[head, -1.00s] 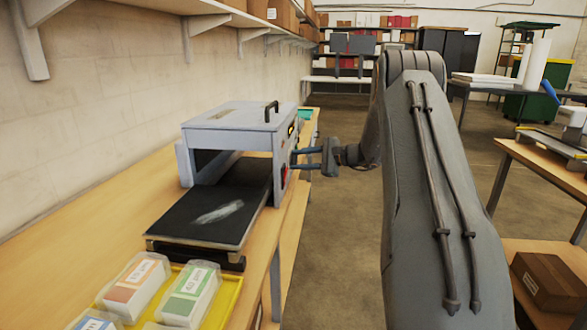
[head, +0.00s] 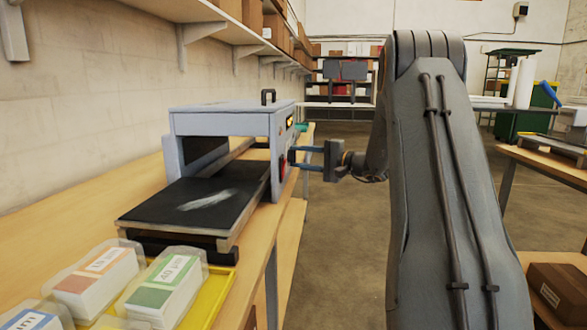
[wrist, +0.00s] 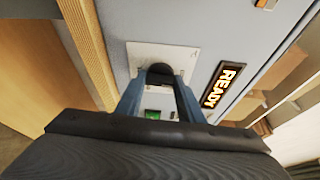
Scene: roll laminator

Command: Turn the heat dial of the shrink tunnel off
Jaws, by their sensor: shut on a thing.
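The shrink tunnel (head: 222,122) is a grey box on the wooden bench in the head view, with a dark conveyor bed (head: 190,205) in front. My gripper (head: 298,157) reaches its right side panel from the right. In the wrist view my gripper (wrist: 160,88) is shut on the dark heat dial (wrist: 160,70), which sits on a pale square plate (wrist: 178,58). The dial's pointer and markings are hidden or too small to read. A lit display (wrist: 222,86) beside it reads READY. A green switch (wrist: 152,114) shows between the fingers.
A yellow tray (head: 222,283) with labelled packs stands at the near end of the bench (head: 60,225). A wall shelf (head: 165,8) with boxes runs above. Open floor (head: 345,250) lies right of the bench. Another table (head: 545,165) stands at the right.

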